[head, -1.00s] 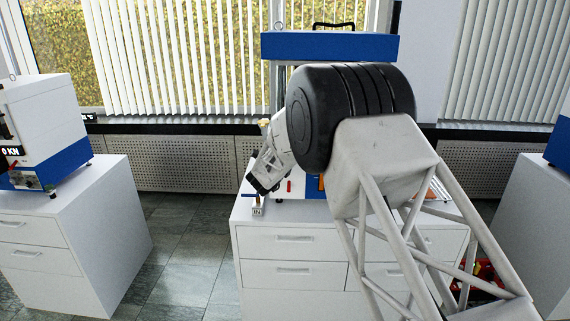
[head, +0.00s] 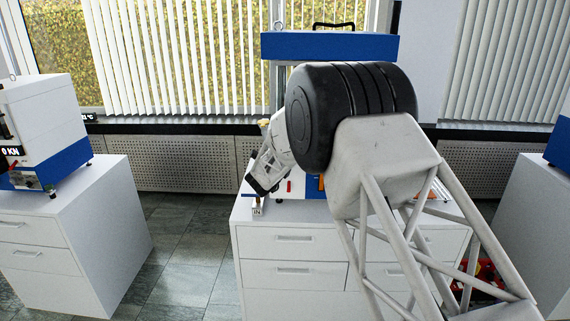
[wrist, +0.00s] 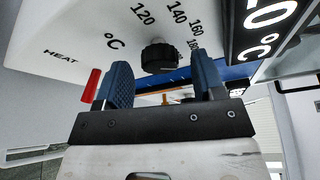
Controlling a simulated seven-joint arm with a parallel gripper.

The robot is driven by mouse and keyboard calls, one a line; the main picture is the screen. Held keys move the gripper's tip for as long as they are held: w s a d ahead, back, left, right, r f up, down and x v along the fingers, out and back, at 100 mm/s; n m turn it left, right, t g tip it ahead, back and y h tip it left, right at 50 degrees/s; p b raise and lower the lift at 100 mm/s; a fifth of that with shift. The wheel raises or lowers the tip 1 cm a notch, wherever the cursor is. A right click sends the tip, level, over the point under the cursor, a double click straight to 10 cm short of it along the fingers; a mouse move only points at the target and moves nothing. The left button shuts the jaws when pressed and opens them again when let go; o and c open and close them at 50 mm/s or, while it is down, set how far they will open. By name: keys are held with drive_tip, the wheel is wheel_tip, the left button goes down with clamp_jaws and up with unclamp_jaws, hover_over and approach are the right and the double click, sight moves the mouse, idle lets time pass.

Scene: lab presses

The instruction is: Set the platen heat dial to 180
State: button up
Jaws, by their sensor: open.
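The black heat dial (wrist: 158,57) shows in the wrist view on the white press face, beside the printed marks 120, 140, 160 and 180. Its pointer setting cannot be read. My gripper (wrist: 161,66) is open, its two blue fingers spread to the left and right of the dial. The fingertips are close to it; I cannot tell whether they touch. In the head view my gripper (head: 262,183) is low at the left front of the blue-topped press (head: 330,46); my arm hides much of the press and the dial.
A red lever or handle (wrist: 91,85) is just left of the left finger. A black display (wrist: 262,28) is at the upper right of the wrist view. The press stands on a white drawer cabinet (head: 290,252). Another press (head: 45,120) stands at the left, with open floor between.

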drive_tip(key=v, duration=0.7)
drive_tip(key=shift+s, duration=0.1)
drive_tip(key=shift+r, duration=0.1)
drive_tip(key=s+d+r+n+y, duration=0.5)
drive_tip(key=s+r+n, duration=0.15)
drive_tip(key=r, duration=0.35)
drive_tip(key=s+d+r+n+g+y, duration=0.2)
drive_tip(key=s+d+r+n, duration=0.15)
drive_tip(key=s, duration=0.35)
drive_tip(key=s+d+r+n+g+y, duration=0.1)
drive_tip(key=s+d+r+n+g, duration=0.15)
drive_tip(key=s+n, duration=0.35)
drive_tip(key=s+d+f+n+g, duration=0.1)
drive_tip(key=s+d, duration=0.4)
drive_tip(key=s, duration=0.9)
drive_tip(key=s+d+f+n+g+h, duration=0.1)
drive_tip(key=s+d+n+g, duration=0.3)
drive_tip(key=s, duration=1)
drive_tip(key=s+d+f+n+g+h, duration=0.1)
drive_tip(key=s+d+f+n+g, duration=0.2)
drive_tip(key=s, duration=1.1)
drive_tip(key=d+n, duration=0.1)
drive_tip(key=d, duration=0.2)
drive_tip(key=shift+s, duration=0.4)
